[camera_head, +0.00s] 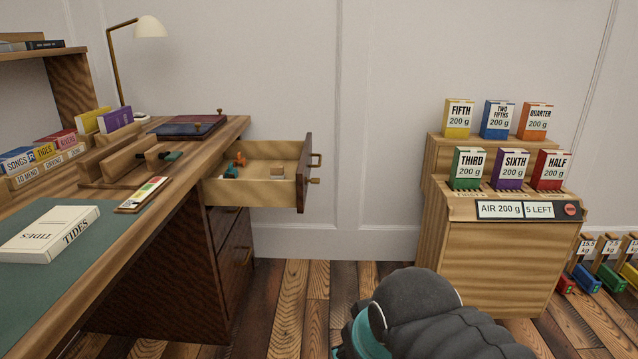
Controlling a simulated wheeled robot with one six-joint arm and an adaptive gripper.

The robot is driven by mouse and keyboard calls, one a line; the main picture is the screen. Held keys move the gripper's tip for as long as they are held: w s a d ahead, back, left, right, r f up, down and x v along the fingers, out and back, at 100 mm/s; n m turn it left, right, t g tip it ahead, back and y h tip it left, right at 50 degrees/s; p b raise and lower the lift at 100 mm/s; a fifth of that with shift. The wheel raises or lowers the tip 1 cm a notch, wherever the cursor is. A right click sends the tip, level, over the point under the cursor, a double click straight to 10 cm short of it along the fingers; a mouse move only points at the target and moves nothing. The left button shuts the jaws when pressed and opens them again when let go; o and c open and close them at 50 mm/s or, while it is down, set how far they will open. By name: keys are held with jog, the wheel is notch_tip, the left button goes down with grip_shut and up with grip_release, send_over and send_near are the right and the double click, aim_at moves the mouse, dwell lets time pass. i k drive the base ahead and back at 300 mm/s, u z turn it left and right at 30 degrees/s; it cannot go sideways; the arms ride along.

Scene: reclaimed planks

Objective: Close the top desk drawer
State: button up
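The top desk drawer (262,192) is pulled well out of the right side of the wooden desk (225,142). Its dark front panel (305,172) faces right and bears a brass handle (316,161). Inside the drawer lie a small orange item (240,159), a small teal item (231,171) and a pale block (277,171). The lower drawer fronts (236,262) look shut. A dark, rounded part of my arm shows at the bottom centre, right of and below the drawer and apart from it in the picture. My gripper's fingers are not visible.
A wooden stand (497,262) with several labelled boxes stands right of the drawer. Bare plank floor (305,295) lies between desk and stand. Books, a lamp (150,27) and a white TIDES book (50,234) are on the desk. Small coloured carts (587,279) stand far right.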

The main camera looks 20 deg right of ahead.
aim_at(253, 186)
jog(key=z, duration=1.05)
jog(key=i, duration=1)
jog(key=u, duration=0.65)
jog(key=i, duration=0.9)
jog(key=z, duration=0.4)
jog(key=k, duration=0.7)
jog(key=u, duration=0.8)
jog(key=i, duration=0.5)
